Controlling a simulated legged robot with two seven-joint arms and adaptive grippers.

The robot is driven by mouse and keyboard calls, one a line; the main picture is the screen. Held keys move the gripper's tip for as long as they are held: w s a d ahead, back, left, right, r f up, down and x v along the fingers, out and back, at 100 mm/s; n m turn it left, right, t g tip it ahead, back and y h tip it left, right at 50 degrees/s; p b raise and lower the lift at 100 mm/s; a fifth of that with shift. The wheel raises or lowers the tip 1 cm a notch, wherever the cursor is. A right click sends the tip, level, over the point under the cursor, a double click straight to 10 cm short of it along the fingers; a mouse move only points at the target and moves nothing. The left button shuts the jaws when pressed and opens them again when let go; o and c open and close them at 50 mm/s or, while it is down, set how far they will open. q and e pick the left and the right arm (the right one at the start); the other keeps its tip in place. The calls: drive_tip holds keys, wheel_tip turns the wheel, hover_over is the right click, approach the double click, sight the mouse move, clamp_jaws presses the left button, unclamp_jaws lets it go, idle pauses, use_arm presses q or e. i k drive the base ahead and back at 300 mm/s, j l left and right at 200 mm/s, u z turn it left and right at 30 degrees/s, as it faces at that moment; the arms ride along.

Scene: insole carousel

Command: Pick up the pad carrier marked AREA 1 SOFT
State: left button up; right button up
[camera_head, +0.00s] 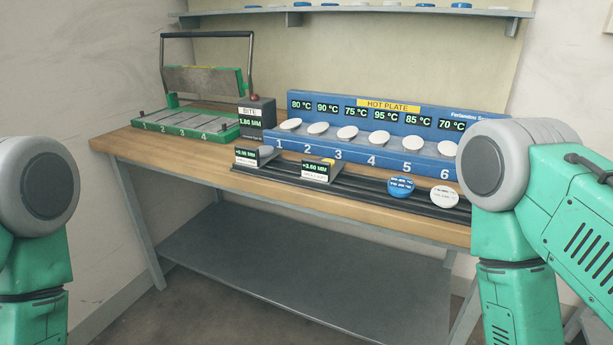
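No label reading AREA 1 SOFT is legible, so I cannot tell which thing is that pad carrier. A round blue disc (401,186) with small white print leans at the right part of a dark rail (350,184) along the bench's front. A round white disc (444,196) with small print is just right of it. Two small grey blocks with displays, a left block (247,158) and a right block (317,172), sit further left on the rail. Only green and grey links of my arms show at both sides; neither gripper is in view.
A blue hot plate (400,138) with numbered places and several white pads stands behind the rail. A green numbered press (190,123) with a raised lid and a dark BITE box (257,117) are left. The wooden bench (160,149) has bare front wood; a shelf (350,14) hangs above.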

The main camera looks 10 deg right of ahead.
sight(324, 170)
drive_tip(key=i+j, duration=0.15)
drive_tip(key=j, duration=0.15)
drive_tip(key=i+j+z, duration=0.1)
drive_tip(key=j, duration=0.2)
drive_tip(key=i+j+z, duration=0.1)
drive_tip(key=i+j, duration=0.25)
drive_tip(key=j, duration=0.3)
drive_tip(key=i+j+z, duration=0.1)
drive_tip(key=j, duration=0.2)
